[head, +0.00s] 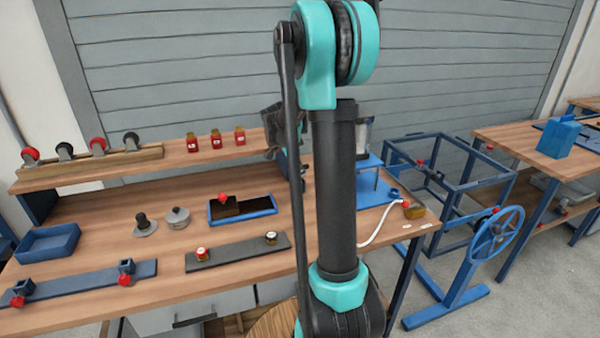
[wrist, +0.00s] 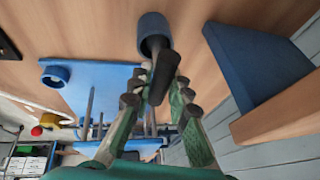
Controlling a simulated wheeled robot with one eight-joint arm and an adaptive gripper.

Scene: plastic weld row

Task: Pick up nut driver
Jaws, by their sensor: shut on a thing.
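In the wrist view the nut driver (wrist: 159,78) shows as a dark, tapering piece between the fingertips of my gripper (wrist: 158,92). My gripper is shut on it. A blue-grey round piece (wrist: 153,27) is at its far end, over the wooden bench top; I cannot tell whether this is part of the driver or a cup around it. In the head view my gripper (head: 272,128) is partly hidden behind my arm near the shelf's right end, and the nut driver cannot be made out there.
The blue shelf support (wrist: 256,62) stands close on the right in the wrist view. A blue stand (wrist: 100,85) is on the left. The bench (head: 120,240) also holds a blue tray (head: 262,212), a pot (head: 177,217) and a grey strip with jars (head: 238,252).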

